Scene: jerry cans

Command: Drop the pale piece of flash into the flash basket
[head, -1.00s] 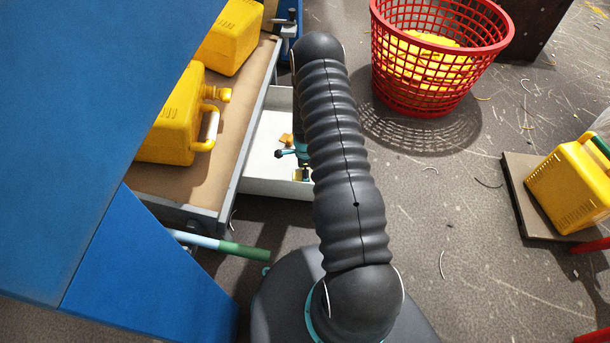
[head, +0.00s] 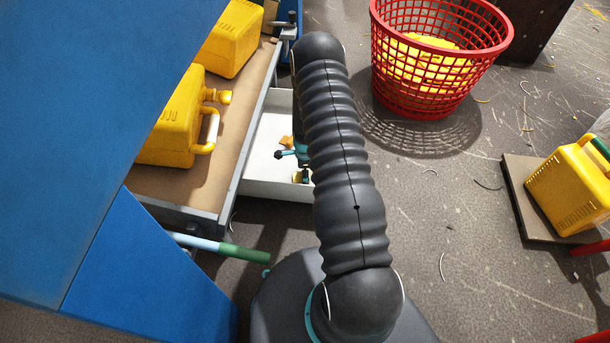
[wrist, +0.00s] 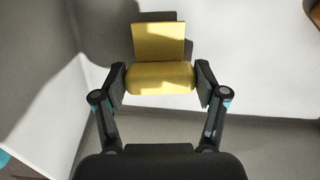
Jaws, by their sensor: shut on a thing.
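A pale yellow piece of flash (wrist: 160,77) sits between the two fingers of my gripper (wrist: 160,72) in the wrist view. It has a flat square part and a rounded, thicker part, which the fingers press from both sides. In the head view my gripper (head: 299,165) is low over the white tray (head: 276,190), mostly hidden behind my arm, with a bit of the piece showing. I cannot tell whether the piece touches the tray floor. The red mesh flash basket (head: 436,85) stands on the floor at upper right, with bright yellow pieces inside.
An orange-brown scrap (head: 286,141) lies in the tray. A cart (head: 245,135) with yellow jerry cans (head: 172,125) stands to its left. Another yellow can (head: 568,190) is on a brown board at right. Open floor lies between tray and basket.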

